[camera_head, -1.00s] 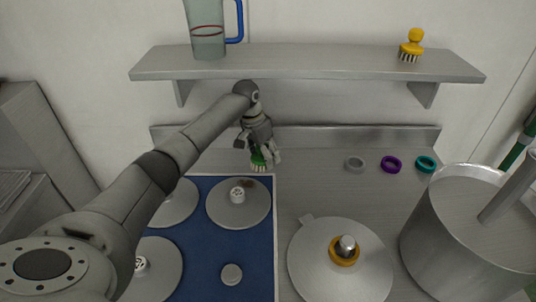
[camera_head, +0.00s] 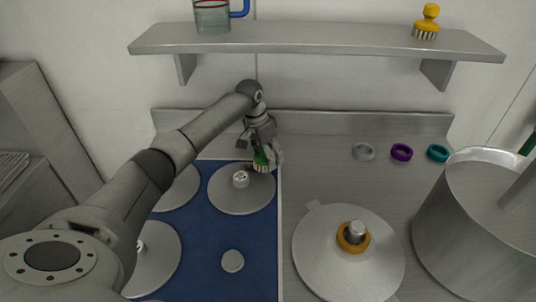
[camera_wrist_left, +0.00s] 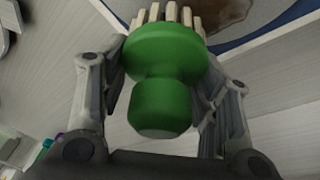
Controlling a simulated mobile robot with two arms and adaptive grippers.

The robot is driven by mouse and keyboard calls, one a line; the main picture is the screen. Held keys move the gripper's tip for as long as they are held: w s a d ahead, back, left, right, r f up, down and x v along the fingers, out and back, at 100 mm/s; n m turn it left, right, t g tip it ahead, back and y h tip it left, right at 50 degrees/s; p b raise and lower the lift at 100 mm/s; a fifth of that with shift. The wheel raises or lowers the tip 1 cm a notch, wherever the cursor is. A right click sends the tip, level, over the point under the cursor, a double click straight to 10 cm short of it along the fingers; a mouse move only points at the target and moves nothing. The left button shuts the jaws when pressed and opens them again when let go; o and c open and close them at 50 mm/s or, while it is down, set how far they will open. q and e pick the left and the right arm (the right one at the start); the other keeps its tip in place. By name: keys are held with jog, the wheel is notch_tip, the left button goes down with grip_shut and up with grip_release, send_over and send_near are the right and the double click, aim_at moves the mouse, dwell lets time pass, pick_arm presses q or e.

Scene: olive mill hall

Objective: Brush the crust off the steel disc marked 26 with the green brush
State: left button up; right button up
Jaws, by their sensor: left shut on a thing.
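My left gripper (camera_head: 259,146) is shut on the green brush (camera_head: 261,158), bristles pointing down. In the left wrist view the brush (camera_wrist_left: 165,85) sits between the two fingers (camera_wrist_left: 165,95). The bristles are at the back right edge of a steel disc (camera_head: 238,201) on the blue mat; I cannot tell whether they touch it. This disc has a small white marked knob (camera_head: 240,180), its number too small to read. Brown crust (camera_wrist_left: 228,12) shows just past the bristles in the left wrist view. My right gripper is not in view.
The blue mat (camera_head: 205,240) also bears other steel discs (camera_head: 160,255) and a small grey knob (camera_head: 232,261). Right of it are a lid (camera_head: 330,265), a large pot (camera_head: 470,230) and several rings (camera_head: 401,152). A shelf (camera_head: 320,38) above holds a jug (camera_head: 212,18) and a yellow brush (camera_head: 427,20).

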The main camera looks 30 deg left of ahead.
pick_arm(q)
jog(key=shift+f, duration=0.3)
dwell(0.5)
jog(key=shift+s+f, duration=0.2)
jog(key=shift+f, duration=0.45)
